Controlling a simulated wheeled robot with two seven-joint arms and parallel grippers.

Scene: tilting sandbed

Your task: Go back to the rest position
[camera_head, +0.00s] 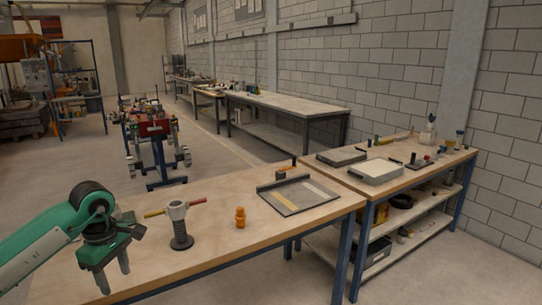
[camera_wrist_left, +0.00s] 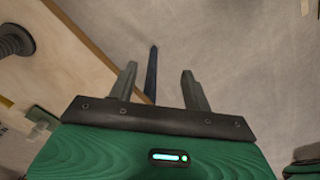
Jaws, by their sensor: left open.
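My left gripper (camera_head: 112,276) is green with grey fingers and hangs at the lower left, by the near edge of the front wooden table (camera_head: 215,255). Its two fingers are apart with nothing between them; the left wrist view shows the same empty gap (camera_wrist_left: 158,76), with floor and a dark blue bar behind. My right gripper is in neither view.
A dark stand with red and yellow handles (camera_head: 180,228) is right of my gripper. A second table (camera_head: 412,180) holds trays and small items.

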